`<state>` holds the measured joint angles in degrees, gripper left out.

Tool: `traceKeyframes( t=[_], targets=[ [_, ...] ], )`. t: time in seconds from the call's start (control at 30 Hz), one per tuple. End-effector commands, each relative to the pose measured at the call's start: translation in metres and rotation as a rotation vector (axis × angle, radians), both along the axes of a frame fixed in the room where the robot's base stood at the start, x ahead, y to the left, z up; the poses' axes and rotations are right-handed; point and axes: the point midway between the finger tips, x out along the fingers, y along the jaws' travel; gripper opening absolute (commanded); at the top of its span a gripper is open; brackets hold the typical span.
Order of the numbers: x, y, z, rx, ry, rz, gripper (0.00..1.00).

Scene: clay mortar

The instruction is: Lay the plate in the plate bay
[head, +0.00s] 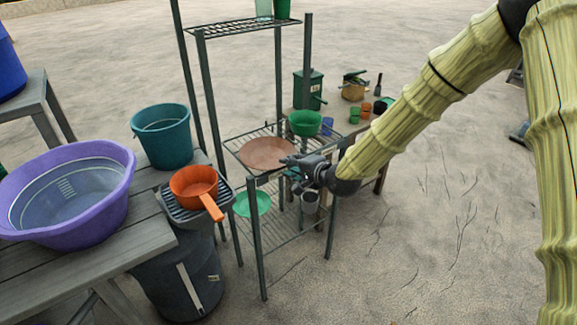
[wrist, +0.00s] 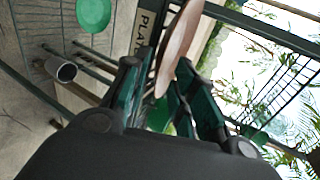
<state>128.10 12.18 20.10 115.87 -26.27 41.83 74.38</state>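The brown plate (head: 267,153) lies about level at the middle shelf of the dark metal rack (head: 252,180). I cannot tell whether it rests fully on the wires. My gripper (head: 291,162) is at the plate's right rim. In the wrist view the plate (wrist: 179,45) shows edge-on, its near rim between the two green fingers of my gripper (wrist: 163,85). The fingers look apart, with a gap visible beside the rim. A dark label (wrist: 142,32) reading "PLA…" is on the shelf beside the plate, its end hidden; it appears to mark the plate bay.
A green bowl (head: 305,123) stands just behind the plate. A green plate (head: 253,203) and a grey metal cup (head: 309,201) are lower down. An orange pan (head: 195,188), teal bucket (head: 163,135) and purple tub (head: 70,188) stand left.

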Motion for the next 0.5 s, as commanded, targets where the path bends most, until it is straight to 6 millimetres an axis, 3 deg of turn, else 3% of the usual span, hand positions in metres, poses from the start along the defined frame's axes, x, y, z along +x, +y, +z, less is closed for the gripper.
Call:
traceKeyframes(
  t=[0.5],
  targets=[
    [-0.061,-0.046,0.034,0.002,0.001,-0.002,0.27]
  ],
)
